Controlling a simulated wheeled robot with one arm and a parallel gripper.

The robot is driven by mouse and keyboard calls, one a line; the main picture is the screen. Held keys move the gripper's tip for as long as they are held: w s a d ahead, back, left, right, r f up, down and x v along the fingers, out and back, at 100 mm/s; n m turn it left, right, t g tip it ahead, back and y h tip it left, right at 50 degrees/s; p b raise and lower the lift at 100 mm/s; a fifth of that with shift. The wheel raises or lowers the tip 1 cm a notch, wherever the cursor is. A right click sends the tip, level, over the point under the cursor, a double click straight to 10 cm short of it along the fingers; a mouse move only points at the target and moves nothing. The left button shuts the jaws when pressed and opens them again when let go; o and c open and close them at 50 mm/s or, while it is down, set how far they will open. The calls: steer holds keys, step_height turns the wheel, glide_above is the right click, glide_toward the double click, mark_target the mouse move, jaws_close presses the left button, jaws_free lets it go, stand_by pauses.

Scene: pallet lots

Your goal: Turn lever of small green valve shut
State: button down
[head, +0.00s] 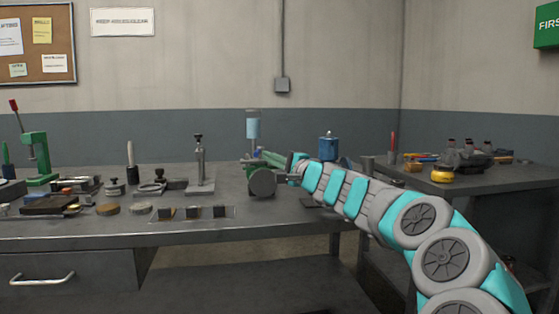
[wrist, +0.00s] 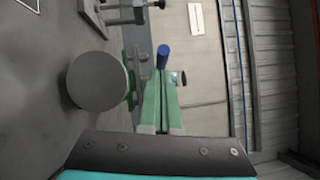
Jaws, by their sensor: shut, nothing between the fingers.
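A valve with a dark round end (head: 262,182) stands at the right part of the bench in the head view. In the wrist view the round end (wrist: 97,80) is large at the left, with part of a green body (wrist: 131,88) behind it. A blue cylindrical grip (wrist: 163,56) shows just beyond my fingertips; it looks like the lever's end, but its join to the valve is hidden. My gripper (wrist: 160,74) is shut and empty, its two green fingers together beside the valve. Whether the fingertips touch the grip, I cannot tell.
A press with a red knob (head: 36,155) and several small parts stand on the bench to the left. A light blue bottle (head: 252,128) is behind the valve. A side table at right holds a yellow round object (head: 442,175) and tools.

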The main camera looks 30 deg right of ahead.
steer(key=shift+a+h+b, duration=0.3)
steer(key=shift+a+b, duration=0.1)
steer(key=shift+b, duration=0.1)
